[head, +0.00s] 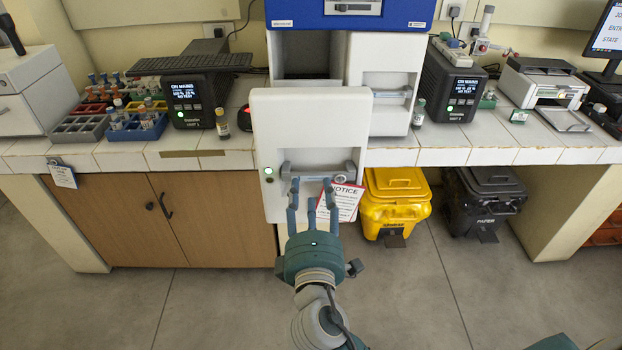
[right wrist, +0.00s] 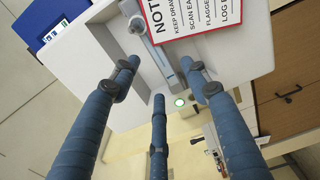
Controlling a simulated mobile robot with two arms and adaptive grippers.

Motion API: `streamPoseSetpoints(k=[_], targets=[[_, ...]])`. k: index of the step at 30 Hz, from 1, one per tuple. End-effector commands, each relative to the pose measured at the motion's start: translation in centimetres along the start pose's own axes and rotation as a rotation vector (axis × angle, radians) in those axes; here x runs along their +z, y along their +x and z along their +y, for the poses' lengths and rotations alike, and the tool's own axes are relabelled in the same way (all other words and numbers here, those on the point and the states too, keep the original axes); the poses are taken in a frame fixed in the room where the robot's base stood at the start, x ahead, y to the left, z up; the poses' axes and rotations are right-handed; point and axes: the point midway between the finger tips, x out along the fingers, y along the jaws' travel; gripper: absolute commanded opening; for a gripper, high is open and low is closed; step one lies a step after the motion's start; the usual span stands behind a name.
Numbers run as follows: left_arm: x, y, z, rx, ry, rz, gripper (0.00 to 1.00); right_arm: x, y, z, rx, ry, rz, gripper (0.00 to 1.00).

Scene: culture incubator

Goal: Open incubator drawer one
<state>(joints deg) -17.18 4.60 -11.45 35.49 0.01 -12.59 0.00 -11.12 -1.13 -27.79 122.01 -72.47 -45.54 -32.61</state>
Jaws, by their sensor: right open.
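The incubator (head: 362,22) has a blue top and a white body. Its left drawer front (head: 310,125) stands out from the cabinet, with a dark opening behind it. The drawer's grey bar handle (head: 318,170) also shows in the right wrist view (right wrist: 158,50). My right gripper (head: 312,190) is open, with its blue fingers just below and at this handle. In the right wrist view the fingertips (right wrist: 165,82) lie to both sides of the bar's lower end; I cannot tell whether they touch it. My left gripper is not in view.
A red-edged notice (head: 345,199) hangs beside the handle, right of my fingers. The right drawer's handle (head: 393,94) is farther back. Yellow (head: 396,200) and black bins (head: 486,197) stand under the counter. A small bottle (head: 222,123) stands left of the drawer. The floor in front is clear.

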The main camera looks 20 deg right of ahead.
Motion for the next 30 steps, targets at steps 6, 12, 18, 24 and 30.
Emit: streamPoseSetpoints(k=[6, 12, 18, 24, 30], targets=[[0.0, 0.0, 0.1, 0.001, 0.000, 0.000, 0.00, 0.0, -3.8, -0.1, -0.003, 0.001, 0.001, 0.46], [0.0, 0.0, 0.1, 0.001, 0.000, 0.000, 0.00, 0.0, -5.0, 0.0, 0.000, 0.000, 0.000, 0.46], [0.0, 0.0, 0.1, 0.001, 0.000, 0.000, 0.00, 0.0, -5.0, 0.0, 0.001, 0.001, 0.000, 0.46], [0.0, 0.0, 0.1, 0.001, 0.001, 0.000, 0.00, 0.0, -5.0, 0.0, 0.000, 0.001, 0.000, 0.46], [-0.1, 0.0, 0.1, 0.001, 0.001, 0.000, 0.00, -0.7, -4.8, -2.0, -0.034, 0.002, 0.020, 0.46]])
